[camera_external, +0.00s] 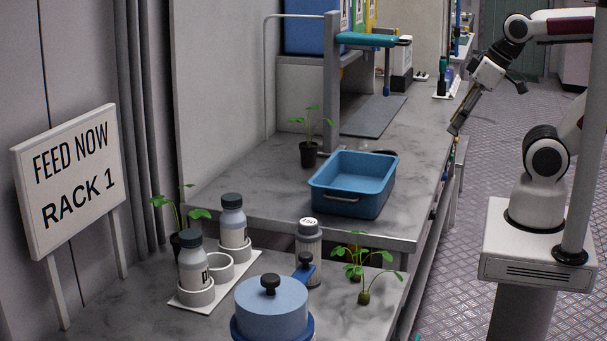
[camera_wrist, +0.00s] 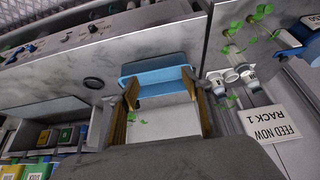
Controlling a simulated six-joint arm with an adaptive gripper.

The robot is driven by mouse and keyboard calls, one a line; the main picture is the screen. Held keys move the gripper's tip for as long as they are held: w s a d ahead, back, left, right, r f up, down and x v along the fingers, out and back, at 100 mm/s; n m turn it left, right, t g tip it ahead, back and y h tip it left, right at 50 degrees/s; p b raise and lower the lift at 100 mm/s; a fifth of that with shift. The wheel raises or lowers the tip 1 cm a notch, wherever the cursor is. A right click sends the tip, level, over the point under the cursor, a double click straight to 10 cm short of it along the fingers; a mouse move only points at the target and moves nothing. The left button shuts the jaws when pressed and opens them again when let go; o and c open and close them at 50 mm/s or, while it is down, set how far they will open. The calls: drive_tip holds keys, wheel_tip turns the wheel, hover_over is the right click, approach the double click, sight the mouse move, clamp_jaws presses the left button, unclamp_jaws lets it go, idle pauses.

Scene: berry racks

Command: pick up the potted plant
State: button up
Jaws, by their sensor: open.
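In the external view, a potted plant (camera_external: 309,153) with green leaves in a small dark pot stands upright on the marbled counter, just behind and left of the blue tray (camera_external: 343,199). My gripper (camera_external: 456,128) is in the upper right, past the counter's right edge and well apart from the plant. In the wrist view my gripper (camera_wrist: 160,84) has its two fingers spread, with the blue tray (camera_wrist: 158,80) beyond them. Green leaves (camera_wrist: 136,118) show between the fingers, farther off; their pot is hard to make out. Nothing is held.
Other plants stand nearer: one (camera_external: 181,211) behind the white bottles (camera_external: 233,218), and several seedlings (camera_external: 362,271) near the front counter's right side. A blue lidded pot (camera_external: 270,307) and a sign (camera_external: 72,178) are at the front left. A grey mat (camera_external: 374,117) lies behind the tray.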

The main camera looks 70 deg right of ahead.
drive_tip(key=shift+w, duration=0.1)
idle(0.3)
drive_tip(key=w+d+r+n+t+h, duration=0.1)
drive_tip(key=w+d+n+t, duration=0.1)
drive_tip(key=w+d+n, duration=0.55)
drive_tip(key=w+d+r+n+t+h, duration=0.15)
drive_tip(key=w+d+n, duration=0.25)
drive_tip(key=w, duration=0.6)
drive_tip(key=w+d+n+t+h, duration=0.1)
drive_tip(key=w+d+n+h, duration=0.1)
drive_tip(key=w+d+n, duration=0.55)
drive_tip(key=w+d+f+n+t+y, duration=0.2)
drive_tip(key=w+d+f+n+y, duration=0.15)
drive_tip(key=w+f+n, duration=0.5)
drive_tip(key=n+y, duration=0.6)
drive_tip(key=n, duration=0.7)
approach(311, 144)
drive_tip(key=shift+s+a+m+t, duration=0.25)
drive_tip(key=shift+s+t, duration=0.1)
drive_tip(key=shift+s, duration=0.4)
drive_tip(key=shift+x, duration=3)
